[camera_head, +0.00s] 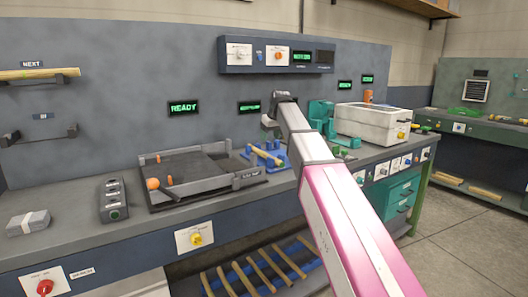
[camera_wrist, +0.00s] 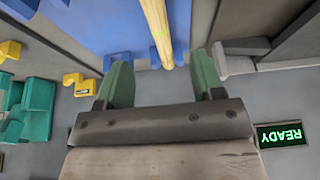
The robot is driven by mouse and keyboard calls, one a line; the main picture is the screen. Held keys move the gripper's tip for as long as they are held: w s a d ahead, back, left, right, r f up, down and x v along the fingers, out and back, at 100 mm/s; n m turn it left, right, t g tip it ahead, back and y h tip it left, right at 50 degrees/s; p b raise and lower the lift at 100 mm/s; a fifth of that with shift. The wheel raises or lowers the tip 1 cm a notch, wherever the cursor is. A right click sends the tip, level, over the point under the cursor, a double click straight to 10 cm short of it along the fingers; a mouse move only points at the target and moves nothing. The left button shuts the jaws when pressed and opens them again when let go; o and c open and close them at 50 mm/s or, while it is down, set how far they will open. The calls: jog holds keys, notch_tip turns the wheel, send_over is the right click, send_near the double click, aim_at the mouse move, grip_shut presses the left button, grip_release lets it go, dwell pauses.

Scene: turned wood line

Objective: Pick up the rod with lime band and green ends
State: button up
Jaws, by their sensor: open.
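A pale wooden rod (camera_wrist: 157,28) shows in the wrist view, running down from the top edge to between my fingertips. A faint lime tint shows partway along it; its end colours are not clear. In the head view a short pale rod (camera_head: 266,155) lies tilted across a blue holder (camera_head: 279,158) on the bench. My gripper (camera_wrist: 160,62) is open, with its two green fingers spread on either side of the rod's line and apart from it. In the head view my gripper (camera_head: 268,126) is small and dark, above the blue holder.
A dark tray-like fixture (camera_head: 190,172) with an orange knob stands left of the holder. A teal machine (camera_head: 320,115) and a white box (camera_head: 372,122) stand to the right. Another rod (camera_head: 40,74) rests on wall brackets under a NEXT sign. Several rods lie on the lower shelf (camera_head: 255,272).

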aim_at(265, 153)
jog(key=shift+w+f, duration=0.1)
jog(key=shift+w, duration=0.5)
jog(key=x, duration=1)
jog(key=shift+s+a+f, duration=0.1)
jog(key=shift+f, duration=0.2)
grip_shut()
